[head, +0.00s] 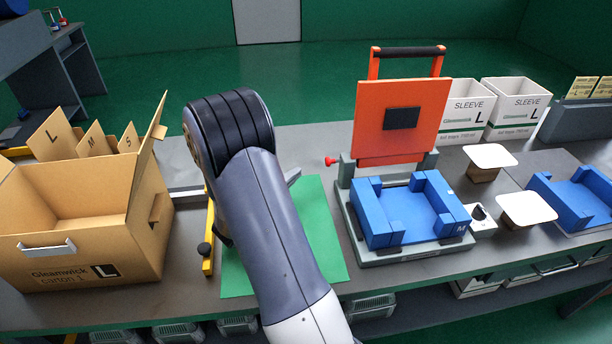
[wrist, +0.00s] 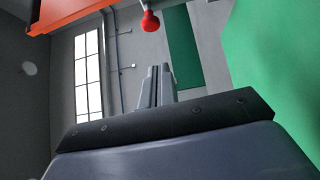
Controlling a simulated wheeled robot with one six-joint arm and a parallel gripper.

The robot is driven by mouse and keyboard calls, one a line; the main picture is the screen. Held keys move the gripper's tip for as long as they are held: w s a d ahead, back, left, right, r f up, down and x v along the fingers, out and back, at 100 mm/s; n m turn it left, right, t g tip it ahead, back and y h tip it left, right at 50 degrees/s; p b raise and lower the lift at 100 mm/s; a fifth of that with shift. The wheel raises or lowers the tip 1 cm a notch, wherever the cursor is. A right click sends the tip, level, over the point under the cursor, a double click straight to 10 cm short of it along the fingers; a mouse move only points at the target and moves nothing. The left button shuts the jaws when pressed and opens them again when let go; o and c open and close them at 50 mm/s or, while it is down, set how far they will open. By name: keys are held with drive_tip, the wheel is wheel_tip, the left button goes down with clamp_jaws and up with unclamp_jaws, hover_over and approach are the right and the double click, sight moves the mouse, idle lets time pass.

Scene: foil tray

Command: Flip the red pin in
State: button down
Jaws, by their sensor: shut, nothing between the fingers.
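The red pin (head: 330,161) is a small round-ended knob sticking out from the left side of the press frame (head: 346,170), at the hinge of the raised orange lid (head: 372,125). In the wrist view the red pin (wrist: 150,22) hangs at the top, just beyond the fingertips and slightly left of them, with a visible gap. My gripper (wrist: 161,72) is shut and empty, its two fingers side by side. In the head view my arm hides most of the gripper; a grey part shows at its right edge, left of the pin. The lid stands upright over a blue nest (head: 412,228) marked M.
A green mat (head: 325,225) lies under my arm. An open carton (head: 85,255) stands left, beside a yellow bar (head: 208,240). White-topped blocks (head: 490,155), another blue nest (head: 570,190) and white SLEEVE boxes (head: 515,105) stand right of the press.

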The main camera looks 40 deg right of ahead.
drive_tip(key=s+a+b, duration=0.1)
drive_tip(key=a, duration=0.5)
drive_tip(key=shift+s+a, duration=0.15)
drive_tip(key=shift+a, duration=0.1)
drive_tip(key=w+d+p, duration=0.1)
drive_tip(key=d+p, duration=0.4)
drive_tip(key=d, duration=0.6)
drive_tip(key=shift+r+p, duration=0.35)
drive_tip(key=shift+p, duration=0.05)
drive_tip(key=shift+d+p, duration=0.1)
drive_tip(key=shift+p, duration=0.65)
drive_tip(key=shift+w+a+f, duration=0.15)
drive_tip(key=shift+a+f, duration=0.05)
drive_tip(key=shift+a, duration=0.1)
